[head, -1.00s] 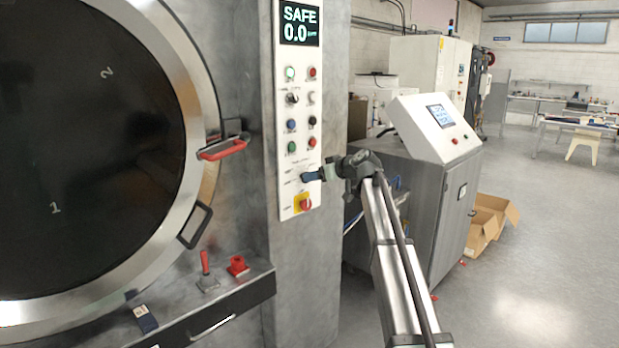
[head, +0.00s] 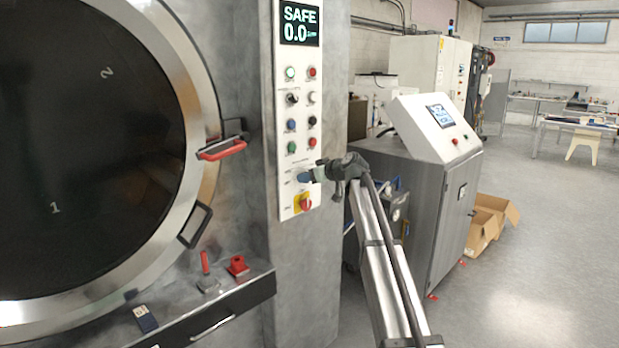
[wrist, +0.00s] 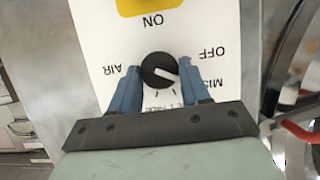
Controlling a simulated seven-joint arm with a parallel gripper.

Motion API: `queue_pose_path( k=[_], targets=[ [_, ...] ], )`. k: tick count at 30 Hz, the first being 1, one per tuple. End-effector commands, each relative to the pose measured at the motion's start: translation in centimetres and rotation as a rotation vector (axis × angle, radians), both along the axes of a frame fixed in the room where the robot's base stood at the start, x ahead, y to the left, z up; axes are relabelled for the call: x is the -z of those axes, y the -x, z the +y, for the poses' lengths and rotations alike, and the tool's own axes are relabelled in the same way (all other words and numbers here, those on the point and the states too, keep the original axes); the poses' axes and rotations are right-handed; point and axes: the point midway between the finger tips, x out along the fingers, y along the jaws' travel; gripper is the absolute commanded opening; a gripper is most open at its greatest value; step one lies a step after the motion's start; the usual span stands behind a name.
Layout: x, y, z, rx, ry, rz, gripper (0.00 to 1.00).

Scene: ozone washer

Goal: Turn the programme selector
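The programme selector is a small round black knob (wrist: 160,69) with a white pointer line on a white panel. In the wrist view it is upside down, with labels AIR, OFF and one starting "MI" around it. The pointer slants towards the lower right of that view. My gripper (wrist: 160,74) has its two blue fingers on either side of the knob, their tips beside it. I cannot tell whether they touch it. In the head view my gripper (head: 304,177) is at the lower part of the control panel (head: 286,208) and hides the knob.
A red-and-yellow switch (head: 304,203) sits just below my gripper. Rows of coloured buttons (head: 291,124) are above, under the SAFE display (head: 300,22). The round door (head: 190,100) with a red handle (head: 222,150) is left. A grey console (head: 430,165) stands right.

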Motion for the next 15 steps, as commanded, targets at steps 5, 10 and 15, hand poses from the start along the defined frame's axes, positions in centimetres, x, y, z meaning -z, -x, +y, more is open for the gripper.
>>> queue_pose_path(
  k=[5,10,15],
  targets=[
    [0.0,0.0,-0.01,0.0,0.0,0.0,0.29],
    [0.0,-0.01,-0.02,0.0,0.0,0.0,0.14],
    [-0.02,-0.05,-0.04,0.001,-0.008,0.008,0.14]
  ],
)
